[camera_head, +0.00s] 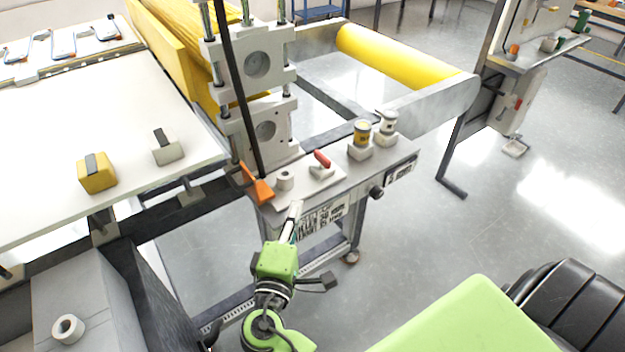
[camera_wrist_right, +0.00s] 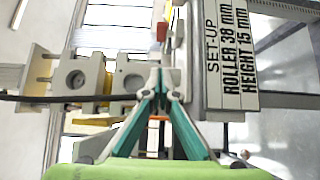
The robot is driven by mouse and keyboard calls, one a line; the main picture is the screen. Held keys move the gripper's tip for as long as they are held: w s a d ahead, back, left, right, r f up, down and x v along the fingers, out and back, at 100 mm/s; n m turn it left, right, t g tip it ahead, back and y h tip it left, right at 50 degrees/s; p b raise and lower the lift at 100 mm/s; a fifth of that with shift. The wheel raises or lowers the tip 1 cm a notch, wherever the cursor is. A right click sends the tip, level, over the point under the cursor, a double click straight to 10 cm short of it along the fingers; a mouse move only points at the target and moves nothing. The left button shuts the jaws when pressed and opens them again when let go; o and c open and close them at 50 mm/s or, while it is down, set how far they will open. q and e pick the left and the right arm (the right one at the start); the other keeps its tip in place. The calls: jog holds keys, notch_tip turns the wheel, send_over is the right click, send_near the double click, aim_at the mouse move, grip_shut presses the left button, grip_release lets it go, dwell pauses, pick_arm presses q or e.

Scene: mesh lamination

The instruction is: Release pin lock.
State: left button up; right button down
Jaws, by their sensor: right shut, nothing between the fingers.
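My right gripper (camera_head: 296,208) is shut and empty, just in front of the machine's side panel in the head view. It also shows shut in the wrist view (camera_wrist_right: 160,78). Behind it on the panel top are a red-handled lever (camera_head: 322,159), a small white knob (camera_head: 285,181) and an orange lever (camera_head: 258,188). I cannot tell for sure which of them is the pin lock. The fingertips appear apart from all three. A red part (camera_wrist_right: 161,32) shows above the fingertips in the wrist view. My left gripper is not in view.
Yellow-topped (camera_head: 362,132) and white-topped (camera_head: 387,124) knobs stand farther right on the panel. A set-up label (camera_wrist_right: 232,55) is on its front face. Roller bearing blocks (camera_head: 262,128) rise behind. A yellow block (camera_head: 97,173) and a white block (camera_head: 167,146) sit on the white table.

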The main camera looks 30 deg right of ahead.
jog(key=p, duration=0.2)
send_near(321, 161)
jog(key=w, duration=0.3)
jog(key=shift+w+a+r, duration=0.15)
jog(key=shift+w+a, duration=0.05)
jog(key=shift+w, duration=0.15)
jog(key=d, duration=0.1)
jog(key=d+p, duration=0.1)
jog(key=d, duration=0.1)
jog(key=shift+w+d+p, duration=0.2)
jog(key=shift+w+p, duration=0.1)
jog(key=shift+d, duration=0.45)
jog(key=shift+w, duration=0.1)
